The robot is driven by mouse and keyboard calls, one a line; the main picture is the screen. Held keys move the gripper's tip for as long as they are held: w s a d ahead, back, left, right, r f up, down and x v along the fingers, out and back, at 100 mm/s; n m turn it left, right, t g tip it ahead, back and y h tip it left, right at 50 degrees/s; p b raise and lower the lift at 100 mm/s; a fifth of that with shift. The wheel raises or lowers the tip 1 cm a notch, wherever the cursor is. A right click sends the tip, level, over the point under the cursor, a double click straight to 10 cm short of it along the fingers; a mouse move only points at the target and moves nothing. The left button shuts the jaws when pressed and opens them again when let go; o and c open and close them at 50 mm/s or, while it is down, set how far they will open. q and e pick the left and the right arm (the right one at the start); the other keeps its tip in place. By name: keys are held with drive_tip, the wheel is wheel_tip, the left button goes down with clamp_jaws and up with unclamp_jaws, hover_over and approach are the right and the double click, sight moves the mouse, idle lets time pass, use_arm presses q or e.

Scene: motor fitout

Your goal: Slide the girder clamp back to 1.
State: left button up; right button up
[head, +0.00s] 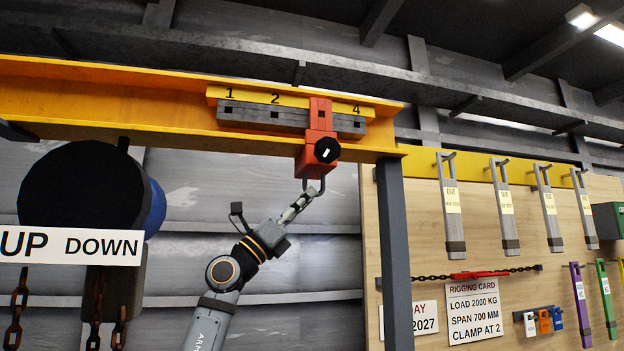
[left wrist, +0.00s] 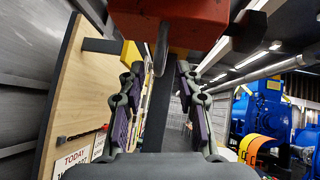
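The red girder clamp (head: 318,135) sits on the notched grey rail (head: 262,114) under the yellow number strip (head: 250,96), between marks 2 and 4, covering the mark there. It has a black knob (head: 327,150) with a white bar and a grey shackle (head: 314,184) below. Mark 1 (head: 230,93) is at the rail's left end. My left gripper (head: 311,193) is just below the clamp, by the shackle. In the left wrist view the gripper (left wrist: 159,75) has its fingers apart, with the red clamp body (left wrist: 178,20) above them. Whether a finger touches the shackle I cannot tell. My right gripper is out of view.
The yellow girder (head: 110,95) stands on a dark post (head: 394,250) to the right. A rigging card (head: 473,310) on the wooden board reads "CLAMP AT 2". A round dark hoist unit (head: 85,190) with an UP DOWN sign (head: 70,246) and chains hangs at left.

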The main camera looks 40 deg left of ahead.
use_arm(q)
drive_tip(key=p+x, duration=0.1)
drive_tip(key=x, duration=0.1)
drive_tip(key=shift+w+d+r, duration=0.1)
drive_tip(key=shift+w+r, duration=0.1)
drive_tip(key=shift+r, duration=0.05)
drive_tip(key=shift+w, duration=0.2)
clamp_jaws()
